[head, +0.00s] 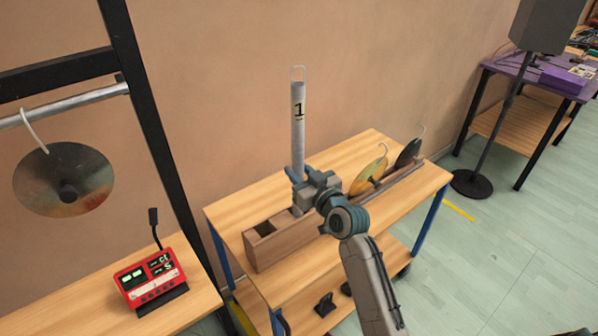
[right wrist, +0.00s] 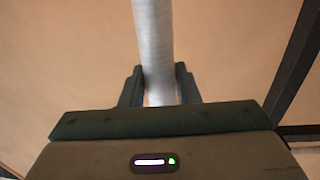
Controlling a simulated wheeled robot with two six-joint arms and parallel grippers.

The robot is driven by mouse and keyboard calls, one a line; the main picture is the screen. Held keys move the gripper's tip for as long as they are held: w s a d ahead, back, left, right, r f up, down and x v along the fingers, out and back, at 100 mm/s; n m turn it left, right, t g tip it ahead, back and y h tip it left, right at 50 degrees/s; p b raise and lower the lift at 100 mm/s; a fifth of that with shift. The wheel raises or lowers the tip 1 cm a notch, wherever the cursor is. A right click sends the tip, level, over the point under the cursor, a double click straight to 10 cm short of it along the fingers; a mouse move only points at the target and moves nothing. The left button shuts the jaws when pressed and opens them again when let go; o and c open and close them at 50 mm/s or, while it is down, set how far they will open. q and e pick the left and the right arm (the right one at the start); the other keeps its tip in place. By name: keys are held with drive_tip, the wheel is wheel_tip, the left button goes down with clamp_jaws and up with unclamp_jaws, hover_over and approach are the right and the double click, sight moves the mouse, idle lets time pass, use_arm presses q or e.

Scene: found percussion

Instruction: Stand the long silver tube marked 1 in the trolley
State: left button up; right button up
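The long silver tube marked 1 (head: 298,130) stands upright over the wooden trolley (head: 235,210), with a wire loop at its top. My right gripper (head: 299,176) is shut around the lower part of the tube. The tube also shows between the two fingers in the right wrist view (right wrist: 153,45). Below the gripper is a wooden box with square openings (head: 285,242) on the trolley top. The tube's bottom end is near the box, and I cannot tell whether it is inside an opening. My left gripper is not in view.
A hanging cymbal (head: 64,180) and a red device (head: 150,276) are at left. A black speaker stand (head: 490,130) and purple table (head: 530,75) are at right.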

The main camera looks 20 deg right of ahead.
drive_tip(key=o, duration=0.3)
drive_tip(key=shift+r, duration=0.15)
drive_tip(key=b+v, duration=0.1)
drive_tip(key=v, duration=1.1)
drive_tip(key=shift+b, duration=0.4)
